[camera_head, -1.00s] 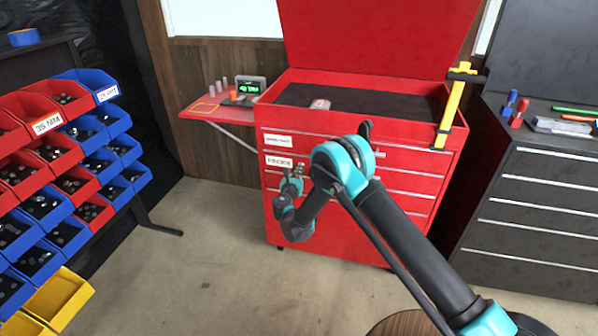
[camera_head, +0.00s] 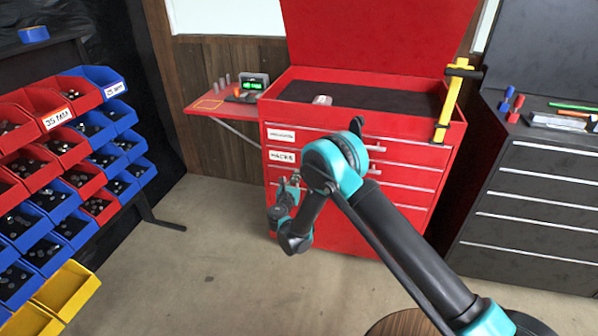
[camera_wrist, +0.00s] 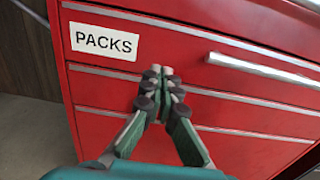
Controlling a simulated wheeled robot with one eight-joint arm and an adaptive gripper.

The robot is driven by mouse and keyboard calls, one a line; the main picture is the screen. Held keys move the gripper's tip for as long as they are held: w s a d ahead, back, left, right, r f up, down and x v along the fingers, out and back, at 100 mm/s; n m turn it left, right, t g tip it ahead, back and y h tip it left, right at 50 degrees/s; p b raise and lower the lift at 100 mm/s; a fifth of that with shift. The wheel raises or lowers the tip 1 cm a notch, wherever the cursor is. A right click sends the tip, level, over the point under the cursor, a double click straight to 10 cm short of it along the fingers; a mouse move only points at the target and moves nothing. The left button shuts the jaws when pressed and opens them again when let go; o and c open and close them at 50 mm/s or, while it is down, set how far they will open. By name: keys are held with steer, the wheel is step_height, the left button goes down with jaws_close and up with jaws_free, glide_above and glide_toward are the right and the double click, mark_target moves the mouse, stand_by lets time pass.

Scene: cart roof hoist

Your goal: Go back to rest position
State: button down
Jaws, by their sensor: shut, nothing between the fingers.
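My gripper (camera_wrist: 162,72) is in the middle of the wrist view, its fingertips together and empty. Behind it is the front of the red tool cart (camera_wrist: 90,50), with a drawer labelled PACKS (camera_wrist: 104,41) and a bar handle (camera_wrist: 262,67). I cannot tell the exact gap between fingers and drawer face. In the head view my gripper (camera_head: 291,181) shows small, at the left front of the red cart (camera_head: 398,195), below the PACKS label (camera_head: 282,156). My arm is bent, its elbow in front of the drawers. The drawers look shut.
The cart lid is up, and a small pale item (camera_head: 322,100) lies in its top tray. A side shelf (camera_head: 222,108) holds a lit display (camera_head: 254,83). Bins of parts (camera_head: 62,190) stand left, a dark cabinet (camera_head: 535,210) right. The floor (camera_head: 190,270) between is clear.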

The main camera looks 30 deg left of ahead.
steer(key=shift+v, duration=2.35)
